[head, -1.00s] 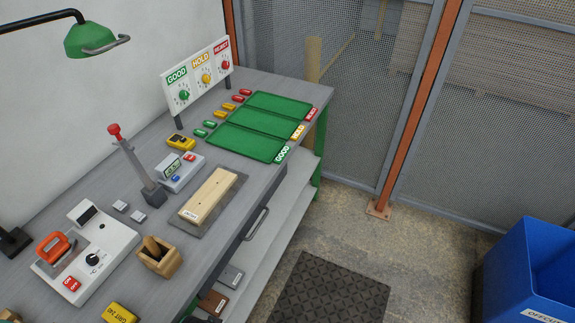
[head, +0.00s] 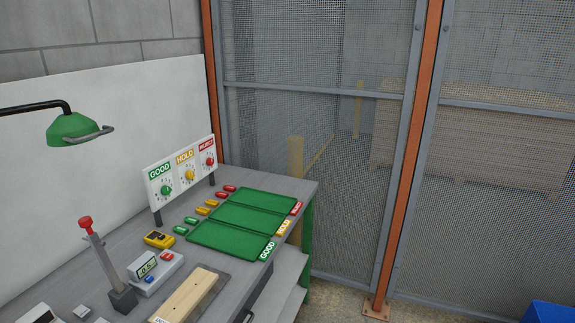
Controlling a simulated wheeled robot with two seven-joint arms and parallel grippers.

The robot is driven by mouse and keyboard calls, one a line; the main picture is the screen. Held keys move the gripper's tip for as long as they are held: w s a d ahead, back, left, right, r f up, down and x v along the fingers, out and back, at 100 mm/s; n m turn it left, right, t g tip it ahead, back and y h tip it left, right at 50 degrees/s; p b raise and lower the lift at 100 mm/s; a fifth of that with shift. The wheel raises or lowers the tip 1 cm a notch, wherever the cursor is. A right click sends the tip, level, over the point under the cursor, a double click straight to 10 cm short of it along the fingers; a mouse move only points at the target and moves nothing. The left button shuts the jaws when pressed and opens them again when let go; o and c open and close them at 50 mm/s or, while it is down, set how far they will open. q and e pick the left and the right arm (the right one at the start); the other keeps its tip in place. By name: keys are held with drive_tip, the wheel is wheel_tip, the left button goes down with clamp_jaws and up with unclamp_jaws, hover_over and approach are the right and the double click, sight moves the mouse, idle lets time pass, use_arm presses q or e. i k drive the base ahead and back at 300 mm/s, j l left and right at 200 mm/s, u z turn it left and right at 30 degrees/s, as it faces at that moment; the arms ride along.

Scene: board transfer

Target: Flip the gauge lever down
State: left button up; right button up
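The gauge lever (head: 101,264) stands up from a dark base block on the grey workbench at the lower left, tilted slightly, with a red knob (head: 86,223) at its top. Right of it is a grey gauge box (head: 155,273) with a small display that seems to read 0.5, plus a red and a blue button. A light wooden board (head: 187,295) lies on a dark plate in front of the box, its near end cut off by the frame. Neither of my grippers shows.
Green trays (head: 236,240) marked GOOD, HOLD and REJECT lie at the bench's far end, beside coloured tags. A dial sign (head: 183,176) stands behind them. A green lamp (head: 74,129) hangs at left. A mesh fence (head: 310,130) lies beyond; a blue bin (head: 550,313) is lower right.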

sight(85, 222)
drive_tip(key=u, duration=1.3)
